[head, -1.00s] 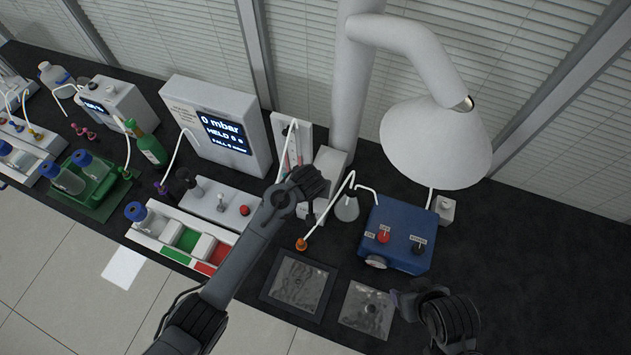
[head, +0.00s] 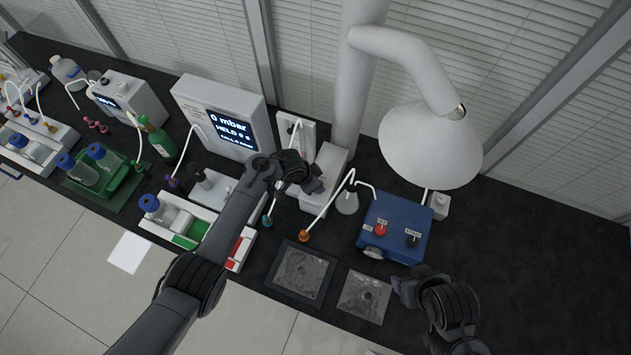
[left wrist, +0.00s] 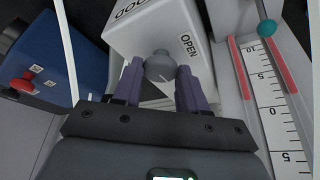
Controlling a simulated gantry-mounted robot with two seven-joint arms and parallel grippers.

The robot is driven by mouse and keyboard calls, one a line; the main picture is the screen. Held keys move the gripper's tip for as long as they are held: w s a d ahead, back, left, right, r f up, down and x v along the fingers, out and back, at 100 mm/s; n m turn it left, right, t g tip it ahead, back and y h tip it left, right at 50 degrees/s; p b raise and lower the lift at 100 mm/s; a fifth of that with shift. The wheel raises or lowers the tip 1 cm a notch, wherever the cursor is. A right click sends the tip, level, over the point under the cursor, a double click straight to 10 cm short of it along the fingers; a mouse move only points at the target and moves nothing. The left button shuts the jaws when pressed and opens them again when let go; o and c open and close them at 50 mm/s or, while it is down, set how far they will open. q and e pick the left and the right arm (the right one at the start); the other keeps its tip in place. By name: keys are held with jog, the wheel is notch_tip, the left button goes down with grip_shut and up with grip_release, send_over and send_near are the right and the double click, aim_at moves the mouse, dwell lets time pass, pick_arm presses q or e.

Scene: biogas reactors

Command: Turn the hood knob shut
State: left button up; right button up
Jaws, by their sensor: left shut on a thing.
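The hood knob (left wrist: 159,66) is a grey round knob on the face of a white box (left wrist: 135,28) with an OPEN label (left wrist: 188,45) beside it. In the left wrist view the purple fingertips of my left gripper (left wrist: 160,82) are on either side of the knob, shut on it. In the head view the white box (head: 331,160) stands at the foot of the duct, and my left gripper (head: 312,182) is at its near left side, hiding the knob. My right gripper (head: 405,287) is low over the bench, right of the grey plates; its jaw opening is unclear.
A blue box (head: 393,227) with a red and a black knob stands right of the hood box. A flask (head: 347,201) and tubing are between them. The bench's far right is clear.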

pick_arm(q)
jog(key=shift+m, duration=0.6)
jog(key=o, duration=1.1)
jog(key=shift+c, duration=0.2)
jog(key=p+v, duration=0.2)
jog(key=v, duration=0.8)
jog(key=shift+a+r+p, duration=0.2)
jog(key=shift+r+p, duration=0.2)
jog(key=shift+w, duration=0.15)
